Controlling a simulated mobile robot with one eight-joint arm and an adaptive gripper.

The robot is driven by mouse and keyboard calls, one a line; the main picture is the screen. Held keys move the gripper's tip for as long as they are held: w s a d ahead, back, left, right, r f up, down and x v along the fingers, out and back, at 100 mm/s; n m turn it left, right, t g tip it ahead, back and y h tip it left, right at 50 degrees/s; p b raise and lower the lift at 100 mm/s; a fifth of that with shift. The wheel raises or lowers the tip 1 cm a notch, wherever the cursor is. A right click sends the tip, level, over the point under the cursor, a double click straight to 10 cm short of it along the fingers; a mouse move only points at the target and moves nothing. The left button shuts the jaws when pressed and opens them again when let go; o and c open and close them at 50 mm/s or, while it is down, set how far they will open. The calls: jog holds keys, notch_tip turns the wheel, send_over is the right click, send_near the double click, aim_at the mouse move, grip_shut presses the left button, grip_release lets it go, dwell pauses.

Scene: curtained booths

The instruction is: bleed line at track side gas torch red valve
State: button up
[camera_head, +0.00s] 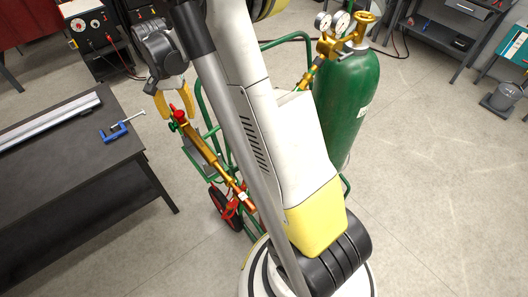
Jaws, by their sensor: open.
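A brass gas torch (205,152) slants down to the right, beside the green cart and to the right of the dark table. A red valve knob (180,116) is at its upper end, with a green knob (173,127) just below and to the left. My gripper (177,108) is above this end, its yellow fingers open and pointing down. The red knob shows between or just below the fingertips; I cannot tell whether they touch it. Nothing shows held in the gripper. My own arm hides part of the cart.
A green gas cylinder (345,110) with brass fittings and gauges (331,21) stands on the green-framed cart (305,37) at right. The dark table (75,175) at left bears a long metal track (48,122) and a blue clamp (117,130). The floor at lower right is clear.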

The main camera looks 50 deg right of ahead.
jog(key=c, duration=1.1)
jog(key=n+b, duration=0.1)
jog(key=n, duration=0.4)
jog(key=shift+f+n, duration=0.1)
jog(key=shift+n, duration=0.2)
jog(key=n, duration=0.3)
jog(key=n+b, duration=0.1)
jog(key=n, duration=0.4)
dwell(0.8)
